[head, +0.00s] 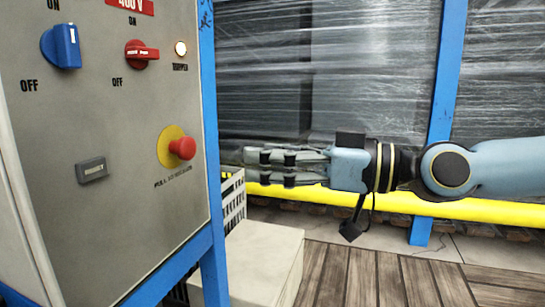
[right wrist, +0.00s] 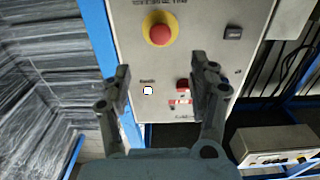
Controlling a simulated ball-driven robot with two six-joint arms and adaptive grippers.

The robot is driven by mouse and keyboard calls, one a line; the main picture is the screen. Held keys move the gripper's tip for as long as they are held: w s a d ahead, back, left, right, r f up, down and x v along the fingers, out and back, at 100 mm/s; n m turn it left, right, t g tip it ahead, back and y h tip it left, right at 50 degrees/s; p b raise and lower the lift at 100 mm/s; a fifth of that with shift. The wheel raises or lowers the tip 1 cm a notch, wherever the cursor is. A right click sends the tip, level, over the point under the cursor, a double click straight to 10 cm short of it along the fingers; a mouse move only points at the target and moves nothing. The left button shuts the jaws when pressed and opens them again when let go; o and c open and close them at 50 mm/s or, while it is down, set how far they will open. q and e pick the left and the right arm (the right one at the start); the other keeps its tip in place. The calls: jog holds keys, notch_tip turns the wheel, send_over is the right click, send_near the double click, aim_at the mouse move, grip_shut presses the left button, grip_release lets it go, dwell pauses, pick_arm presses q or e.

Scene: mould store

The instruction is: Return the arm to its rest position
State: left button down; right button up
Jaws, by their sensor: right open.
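My right arm comes in from the right in the head view, with its gripper (head: 262,165) pointing left toward the grey control panel (head: 110,190). The gripper is open and empty, and its fingertips appear apart from the panel. In the right wrist view the two fingers of the gripper (right wrist: 163,78) are spread, with the panel (right wrist: 205,60) upside down beyond them. My left gripper is not in view.
The panel carries a blue switch (head: 62,46), a red switch (head: 141,54), a lit lamp (head: 181,48) and a red push button (head: 182,148). A pale box (head: 255,255), white crate (head: 233,197), yellow rail (head: 400,205) and blue post (head: 447,80) stand nearby.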

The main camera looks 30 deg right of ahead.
dwell(0.5)
jog(key=s+f+m+g+h, duration=0.25)
jog(key=s+f, duration=0.35)
jog(key=f, duration=0.5)
jog(key=s+a+f+m+g+h, duration=0.1)
jog(key=s+f+g+h, duration=0.2)
jog(key=s+f, duration=0.55)
jog(key=s+f+m+g+h, duration=0.2)
jog(key=s+f+g+h, duration=0.1)
jog(key=f, duration=1.1)
pick_arm(q)
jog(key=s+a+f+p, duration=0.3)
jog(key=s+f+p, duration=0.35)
jog(key=p, duration=0.55)
pick_arm(e)
jog(key=s+d+f+m+g+h, duration=0.2)
jog(key=s+d+f+g+h, duration=0.3)
jog(key=s+f, duration=0.75)
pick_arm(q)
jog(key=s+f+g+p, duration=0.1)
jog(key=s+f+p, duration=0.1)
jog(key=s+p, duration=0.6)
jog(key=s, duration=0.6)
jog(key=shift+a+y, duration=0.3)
pick_arm(e)
jog(key=s+d+y, duration=0.1)
jog(key=s+d, duration=0.1)
jog(key=s, duration=1.3)
jog(key=shift+s+d, duration=0.25)
jog(key=shift+s, duration=0.1)
